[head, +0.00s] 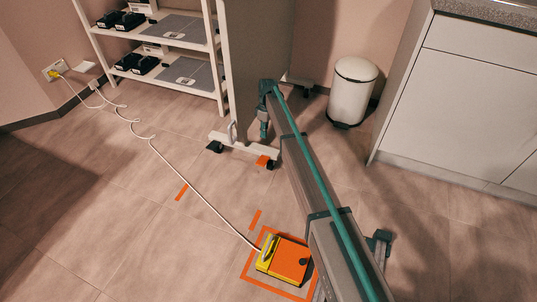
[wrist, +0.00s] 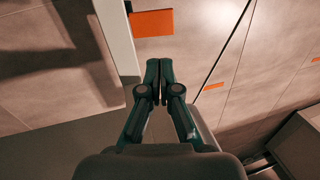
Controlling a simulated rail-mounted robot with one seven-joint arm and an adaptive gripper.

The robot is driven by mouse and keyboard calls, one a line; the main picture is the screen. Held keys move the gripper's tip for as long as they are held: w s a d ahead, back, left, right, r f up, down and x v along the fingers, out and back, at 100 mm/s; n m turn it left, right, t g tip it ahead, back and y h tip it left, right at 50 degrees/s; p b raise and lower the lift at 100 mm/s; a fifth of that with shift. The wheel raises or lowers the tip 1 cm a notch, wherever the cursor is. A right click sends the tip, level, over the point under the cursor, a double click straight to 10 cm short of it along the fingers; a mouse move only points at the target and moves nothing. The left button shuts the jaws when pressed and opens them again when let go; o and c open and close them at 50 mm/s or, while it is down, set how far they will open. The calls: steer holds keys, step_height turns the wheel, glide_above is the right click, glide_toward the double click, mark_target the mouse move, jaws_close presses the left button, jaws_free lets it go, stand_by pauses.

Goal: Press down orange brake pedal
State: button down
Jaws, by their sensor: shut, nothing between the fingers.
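The orange brake pedal (head: 264,161) is a small flat plate by the dark castor at the near end of the white foot bar (head: 243,146) under a tall grey panel (head: 252,62). In the wrist view an orange plate (wrist: 151,22), which looks like this pedal, lies beyond the fingertips, beside a white bar (wrist: 116,38). My gripper (head: 264,135) points down in front of the panel, above the pedal in the picture. Its fingers (wrist: 159,66) are closed together and empty. I see no contact with the pedal; the exact gap is unclear.
A yellow and orange foot switch (head: 290,258) stands inside an orange floor frame, with a white cable (head: 190,183) running to the wall. Shelves (head: 160,55) stand behind left, a white bin (head: 352,92) and white cabinet (head: 460,110) to the right. Left floor is mostly open.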

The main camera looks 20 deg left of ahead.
mark_target(260, 163)
steer(key=shift+s+r+n, duration=0.1)
steer(key=shift+s+n, duration=0.3)
steer(key=shift+s, duration=0.15)
steer(key=b+x, duration=0.6)
steer(key=x, duration=0.8)
steer(key=shift+s, duration=0.2)
